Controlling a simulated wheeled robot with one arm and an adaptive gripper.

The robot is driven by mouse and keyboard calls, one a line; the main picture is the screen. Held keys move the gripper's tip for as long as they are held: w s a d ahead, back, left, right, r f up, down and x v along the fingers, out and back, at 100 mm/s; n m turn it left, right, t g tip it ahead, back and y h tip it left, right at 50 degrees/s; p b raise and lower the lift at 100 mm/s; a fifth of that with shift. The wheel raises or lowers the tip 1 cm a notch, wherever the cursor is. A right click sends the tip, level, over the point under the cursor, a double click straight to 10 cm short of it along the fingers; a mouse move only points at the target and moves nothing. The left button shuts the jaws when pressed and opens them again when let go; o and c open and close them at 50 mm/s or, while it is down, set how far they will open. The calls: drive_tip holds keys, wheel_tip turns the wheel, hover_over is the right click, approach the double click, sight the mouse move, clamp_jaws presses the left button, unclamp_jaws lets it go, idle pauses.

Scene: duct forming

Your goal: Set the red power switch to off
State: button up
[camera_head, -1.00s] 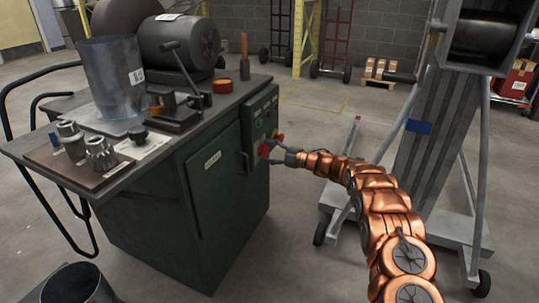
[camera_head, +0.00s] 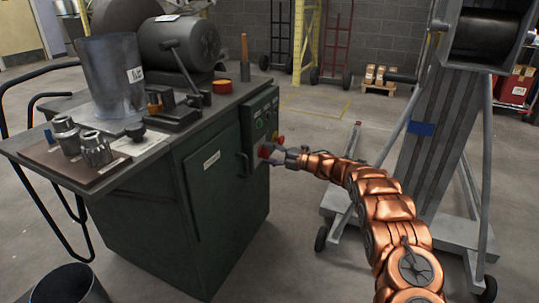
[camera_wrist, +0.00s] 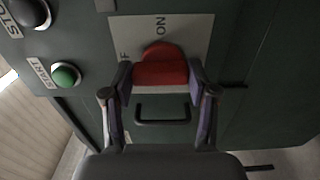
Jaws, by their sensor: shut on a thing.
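The red power switch (camera_wrist: 160,68) is on a pale plate (camera_wrist: 190,30) on the green cabinet's side. In the wrist view, the plate reads "ON" above the switch, and part of another word ending in "F" shows at its left. My gripper (camera_wrist: 160,82) is shut on the switch, one finger on each side of it. I cannot tell which setting the switch is at.
A green START button (camera_wrist: 65,75) and a dark STOP button (camera_wrist: 30,12) are beside the plate. A black handle (camera_wrist: 162,115) is below the switch in the wrist view. A grey wheeled stand (camera_head: 425,150) is close to the right of my arm.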

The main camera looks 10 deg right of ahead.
drive_tip(key=shift+f, duration=0.1)
drive_tip(key=o, duration=1.2)
drive_tip(key=shift+c, duration=0.2)
drive_tip(key=v, duration=1.2)
